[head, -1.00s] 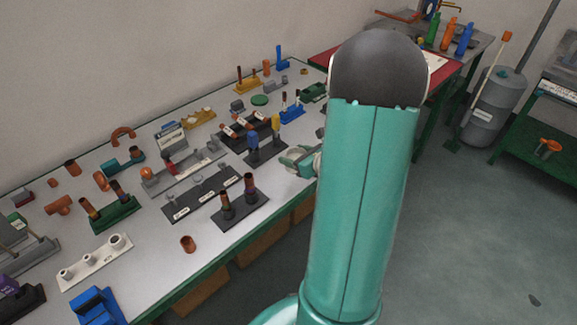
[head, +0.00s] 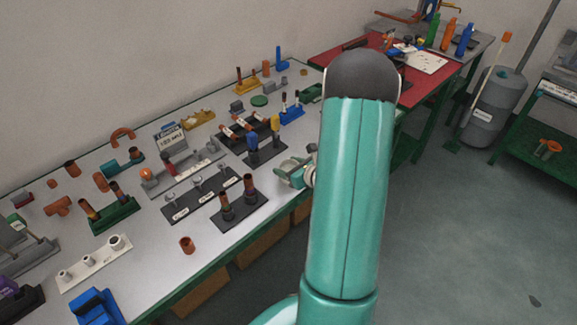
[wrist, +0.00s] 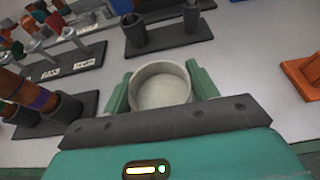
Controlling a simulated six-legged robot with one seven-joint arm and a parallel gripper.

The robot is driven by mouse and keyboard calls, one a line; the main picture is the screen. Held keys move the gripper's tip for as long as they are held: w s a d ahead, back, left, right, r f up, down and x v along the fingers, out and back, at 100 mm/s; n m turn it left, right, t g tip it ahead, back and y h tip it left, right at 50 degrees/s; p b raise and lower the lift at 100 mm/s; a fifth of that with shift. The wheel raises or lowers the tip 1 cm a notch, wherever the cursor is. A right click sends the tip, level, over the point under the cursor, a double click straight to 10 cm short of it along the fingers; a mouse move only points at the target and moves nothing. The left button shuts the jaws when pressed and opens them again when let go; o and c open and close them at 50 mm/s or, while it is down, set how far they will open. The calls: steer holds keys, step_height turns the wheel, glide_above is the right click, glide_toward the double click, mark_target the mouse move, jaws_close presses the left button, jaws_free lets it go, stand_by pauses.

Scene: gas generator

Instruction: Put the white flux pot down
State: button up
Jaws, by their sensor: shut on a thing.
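The white flux pot (wrist: 162,90) is a round, open-topped off-white cup. It sits between the two green fingers of my gripper (wrist: 162,95) in the wrist view, with its mouth facing the camera. In the head view my gripper (head: 292,173) is at the right front edge of the workbench, partly hidden by my arm. The pot's pale rim (head: 290,164) shows there. I cannot tell whether the pot's base touches the bench top (head: 150,238).
A black holder with two dark cups (head: 240,205) stands left of my gripper. A black base with blue and yellow posts (head: 262,148) is behind-left. A labelled black rack (head: 200,197) lies further left. An orange part (wrist: 302,75) is at the wrist view's right, with bare surface between.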

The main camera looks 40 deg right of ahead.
steer(key=o, duration=1.1)
steer(key=shift+c, duration=0.2)
steer(key=shift+s+r, duration=0.1)
steer(key=shift+r, duration=0.1)
steer(key=v, duration=1.2)
steer(key=w+a+r+n+g+y, duration=0.25)
steer(key=a+r+n+y, duration=0.2)
steer(key=a+n, duration=0.55)
steer(key=w+a+r+n+g+y, duration=0.1)
steer(key=a+r+n+g+y, duration=0.4)
steer(key=a, duration=0.8)
steer(key=s+a+r+n+h, duration=0.4)
steer(key=r+n+h, duration=0.1)
steer(key=n, duration=0.5)
steer(key=s+a+r+n+h, duration=0.4)
steer(key=r+n, duration=0.3)
steer(key=n, duration=0.3)
steer(key=shift+s+a+n+h, duration=0.25)
steer(key=shift+s+n+h, duration=0.15)
steer(key=shift+s, duration=0.15)
